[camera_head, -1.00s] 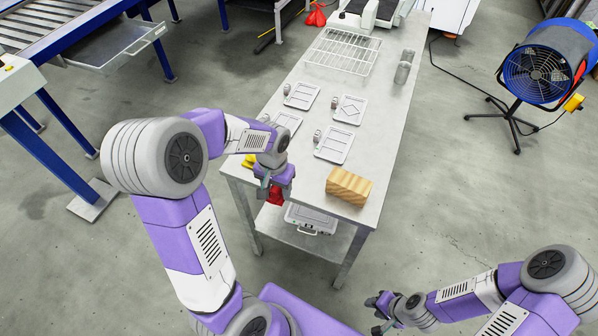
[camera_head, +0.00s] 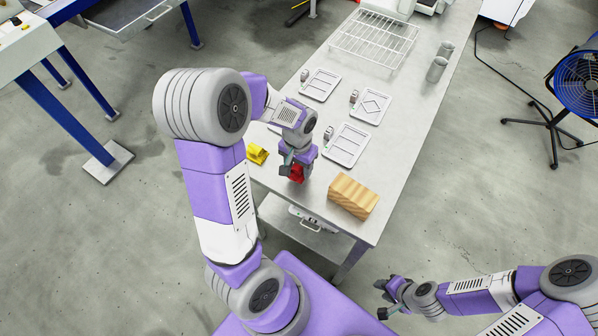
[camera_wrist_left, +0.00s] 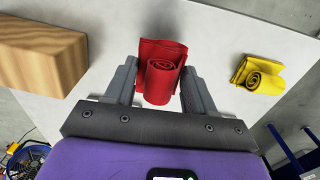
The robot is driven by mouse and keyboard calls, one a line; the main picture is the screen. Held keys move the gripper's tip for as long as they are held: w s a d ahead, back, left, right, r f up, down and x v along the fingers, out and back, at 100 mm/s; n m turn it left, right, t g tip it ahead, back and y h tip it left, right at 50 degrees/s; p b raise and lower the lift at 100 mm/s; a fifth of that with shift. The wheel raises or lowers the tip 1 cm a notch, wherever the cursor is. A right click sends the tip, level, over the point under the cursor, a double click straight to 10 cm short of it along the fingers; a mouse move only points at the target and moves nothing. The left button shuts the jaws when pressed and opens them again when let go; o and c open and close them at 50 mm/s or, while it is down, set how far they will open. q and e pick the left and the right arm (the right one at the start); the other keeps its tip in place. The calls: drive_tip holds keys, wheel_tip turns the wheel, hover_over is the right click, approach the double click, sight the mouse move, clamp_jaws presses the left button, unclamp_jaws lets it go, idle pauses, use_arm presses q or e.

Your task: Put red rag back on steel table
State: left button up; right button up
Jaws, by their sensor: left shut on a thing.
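A rolled red rag (camera_head: 297,173) is between the fingers of my left gripper (camera_head: 294,172), which is shut on it. The red rag (camera_wrist_left: 161,72) also shows in the left wrist view, with a finger of the left gripper (camera_wrist_left: 160,84) on each side. The rag is over the near end of the steel table (camera_head: 300,198); I cannot tell whether it touches the top. My right gripper (camera_head: 383,299) is at the lower right of the head view, away from the table, its fingers apart and nothing seen between them.
A yellow rolled rag (camera_head: 257,154) lies left of my left gripper, and a wooden block (camera_head: 353,195) lies to the right. Several trays, one a white tray (camera_head: 346,145), lie further back. A wire rack (camera_head: 374,45) and metal cylinders (camera_head: 437,69) stand beyond.

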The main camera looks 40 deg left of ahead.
sight(299, 173)
use_arm(q)
wheel_tip(299, 173, down, 3)
drive_tip(key=shift+f+b, duration=0.2)
drive_tip(key=shift+b, duration=0.2)
drive_tip(key=shift+f, duration=0.1)
drive_tip(key=o, duration=1.1)
